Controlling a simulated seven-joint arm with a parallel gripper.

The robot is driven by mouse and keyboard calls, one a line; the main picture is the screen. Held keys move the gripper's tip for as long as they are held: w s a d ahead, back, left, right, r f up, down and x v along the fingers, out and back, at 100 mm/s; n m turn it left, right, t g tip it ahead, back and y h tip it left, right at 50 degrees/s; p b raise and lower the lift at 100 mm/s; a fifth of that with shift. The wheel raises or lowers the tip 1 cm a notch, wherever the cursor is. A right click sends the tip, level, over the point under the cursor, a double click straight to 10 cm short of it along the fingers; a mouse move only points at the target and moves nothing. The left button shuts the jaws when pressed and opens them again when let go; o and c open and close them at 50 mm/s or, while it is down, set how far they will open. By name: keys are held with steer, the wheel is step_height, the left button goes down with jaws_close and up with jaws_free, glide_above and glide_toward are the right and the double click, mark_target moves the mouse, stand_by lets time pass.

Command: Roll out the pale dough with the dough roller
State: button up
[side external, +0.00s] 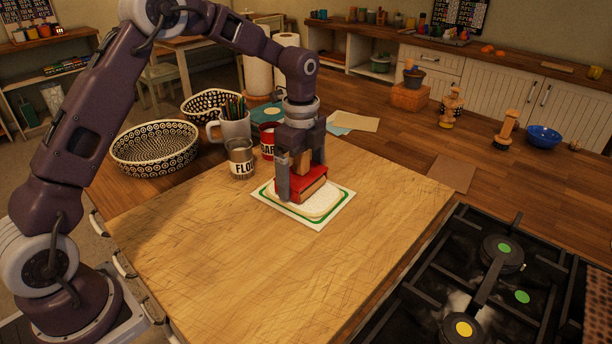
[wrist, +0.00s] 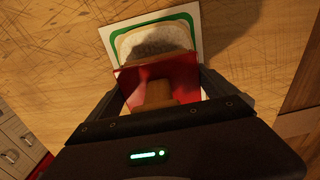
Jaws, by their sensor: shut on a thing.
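The pale dough (side external: 322,207) lies flat on a white mat with a green border (side external: 318,223) on the wooden board. It also shows in the wrist view (wrist: 152,40), partly hidden by the tool. The dough roller, a red piece with a wooden handle (side external: 308,188), is over the dough; it also shows in the wrist view (wrist: 160,75). My gripper (side external: 301,180) is shut on the wooden handle, pointing down. The roller's underside is hidden, so I cannot tell whether it touches the dough.
Behind the mat stand a flour tin (side external: 240,160), a red tin (side external: 267,141), a mug of pencils (side external: 231,127) and a patterned basket (side external: 155,150). A stove (side external: 480,290) is at right. The board's front (side external: 240,265) is clear.

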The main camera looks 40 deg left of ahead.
steer(key=shift+a, duration=0.3)
steer(key=shift+r, duration=3.05)
